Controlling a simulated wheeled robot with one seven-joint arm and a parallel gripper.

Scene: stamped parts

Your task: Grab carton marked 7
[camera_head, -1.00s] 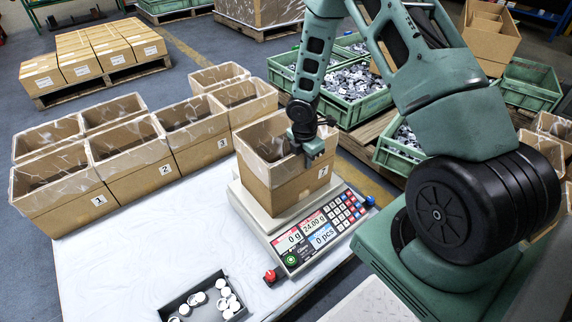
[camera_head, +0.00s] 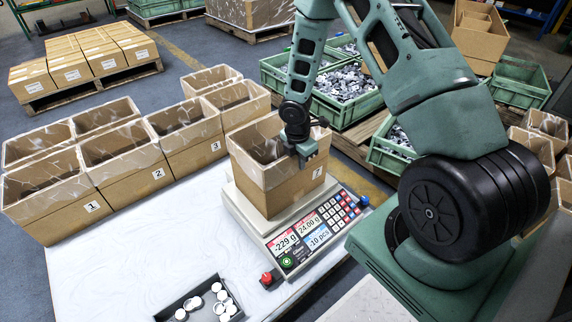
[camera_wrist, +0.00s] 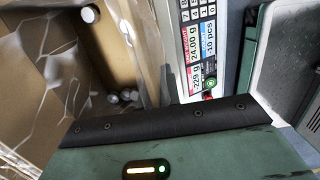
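The carton marked 7 (camera_head: 285,192) is an open brown box with a clear liner over its rim. It stands upright on or just above the plate of the counting scale (camera_head: 262,228); I cannot tell whether there is a gap. My gripper (camera_head: 306,156) is shut on the carton's right-hand wall at the rim, beside the 7 label. The scale display reads -229 g and -10 pcs. The wrist view shows the carton's inside (camera_wrist: 90,75) with several small round parts at the bottom, and its wall running down to my gripper. The fingertips are hidden there.
Cartons marked 1 (camera_head: 62,216), 2 (camera_head: 150,182) and 3 (camera_head: 207,156) stand left of the scale, with more behind. A dark tray (camera_head: 172,306) of white round parts lies at the front. The white table (camera_head: 105,270) is clear between. Green crates (camera_head: 345,112) stand behind.

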